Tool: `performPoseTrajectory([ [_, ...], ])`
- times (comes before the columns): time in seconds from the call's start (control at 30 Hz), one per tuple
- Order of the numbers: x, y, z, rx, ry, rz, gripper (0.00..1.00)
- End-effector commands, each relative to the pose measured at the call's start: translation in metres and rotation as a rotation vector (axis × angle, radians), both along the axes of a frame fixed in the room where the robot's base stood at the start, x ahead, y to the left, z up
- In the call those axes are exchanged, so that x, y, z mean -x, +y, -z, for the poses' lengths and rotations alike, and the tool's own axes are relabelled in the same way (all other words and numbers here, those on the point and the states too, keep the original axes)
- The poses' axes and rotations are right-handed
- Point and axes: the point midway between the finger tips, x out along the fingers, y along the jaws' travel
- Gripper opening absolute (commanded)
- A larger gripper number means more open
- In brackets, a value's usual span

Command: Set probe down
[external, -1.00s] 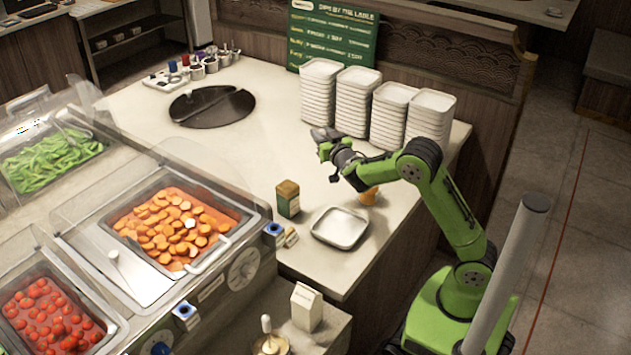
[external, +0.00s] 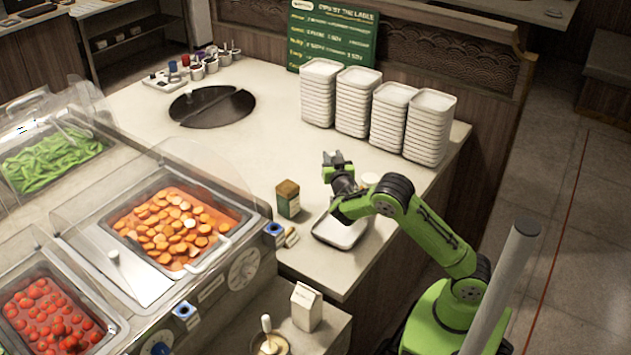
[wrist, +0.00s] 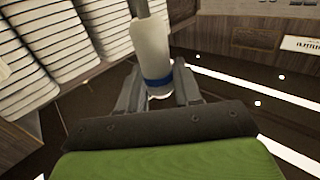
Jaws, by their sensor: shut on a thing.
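The probe (wrist: 151,45), a white cylinder with a blue band and a grey shaft at its top end, stands between the fingers of my gripper (wrist: 158,88) in the wrist view. The gripper is shut on it near the blue band. In the external view my gripper (external: 337,160) is raised above the counter, behind the square white tray (external: 325,232) and to the right of the green-and-brown box (external: 288,199). The probe cannot be made out clearly there. My arm covers part of the tray.
Several stacks of white trays (external: 352,103) stand behind the gripper. A dark round lid (external: 212,106) and small jars (external: 197,70) are at the back left. Food pans under clear guards (external: 172,228) fill the left. The middle counter is clear.

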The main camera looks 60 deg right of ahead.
Motion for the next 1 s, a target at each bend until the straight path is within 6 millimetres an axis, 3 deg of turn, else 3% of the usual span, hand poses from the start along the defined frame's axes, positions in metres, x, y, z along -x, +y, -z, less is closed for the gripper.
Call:
performPoseTrajectory([
  [0.1, 0.0, 0.0, 0.025, 0.002, 0.005, 0.0, 0.03],
  [0.8, 0.0, 0.0, 0.037, -0.001, 0.004, -0.001, 0.03],
  [0.83, 0.0, 0.0, 0.037, -0.001, 0.004, -0.001, 0.37],
  [1.0, 0.0, 0.001, 0.038, -0.001, 0.006, -0.002, 0.59],
])
